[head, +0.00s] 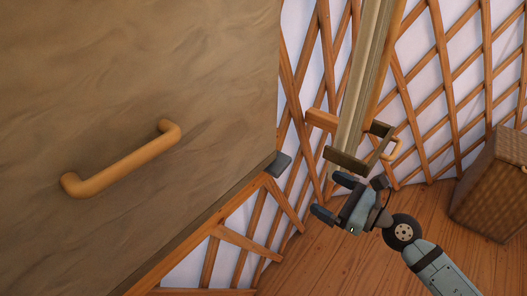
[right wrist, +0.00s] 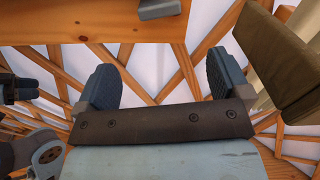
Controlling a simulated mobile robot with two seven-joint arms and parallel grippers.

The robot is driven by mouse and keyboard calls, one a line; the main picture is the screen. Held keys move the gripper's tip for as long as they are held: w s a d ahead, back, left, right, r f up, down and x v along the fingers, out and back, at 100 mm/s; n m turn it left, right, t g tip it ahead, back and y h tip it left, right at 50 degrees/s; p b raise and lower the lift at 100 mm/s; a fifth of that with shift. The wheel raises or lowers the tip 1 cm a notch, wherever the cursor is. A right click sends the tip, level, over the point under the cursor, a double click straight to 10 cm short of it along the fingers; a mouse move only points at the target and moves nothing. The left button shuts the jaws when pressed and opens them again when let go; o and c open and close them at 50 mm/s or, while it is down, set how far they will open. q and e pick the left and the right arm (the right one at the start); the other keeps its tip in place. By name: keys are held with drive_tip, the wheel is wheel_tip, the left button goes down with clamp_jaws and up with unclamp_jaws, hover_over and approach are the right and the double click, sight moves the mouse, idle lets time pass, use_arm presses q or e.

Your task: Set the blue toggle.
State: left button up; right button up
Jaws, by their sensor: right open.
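No plainly blue toggle shows in either view. A small blue-grey block (head: 280,164) sits at the lower right corner of the large brown panel; a grey block (right wrist: 158,8) at the top edge of the right wrist view may be the same piece. My right gripper (head: 334,197) is open and empty, to the right of and below that block, apart from it. In the right wrist view its two fingers (right wrist: 163,80) are spread with nothing between them. Dark finger-like parts of mine (right wrist: 18,90) show at that view's left edge, perhaps my left gripper; their state is unclear.
A large brown panel (head: 150,65) with an orange handle (head: 120,160) fills the left. A pale post (head: 368,75) with dark brackets and a small handle (head: 392,149) stands just above my right gripper. A woven box (head: 492,190) is at right. Floor (head: 330,265) is clear below.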

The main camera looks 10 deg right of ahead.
drive_tip(key=p, duration=0.2)
approach(285, 170)
drive_tip(key=x, duration=1)
drive_tip(key=shift+w+f, duration=0.1)
drive_tip(key=shift+f, duration=0.05)
drive_tip(key=shift+w+a, duration=0.25)
drive_tip(key=shift+w, duration=0.15)
use_arm(q)
drive_tip(key=shift+s+a+r, duration=0.2)
drive_tip(key=shift+a+r, duration=0.2)
drive_tip(key=shift+r, duration=0.35)
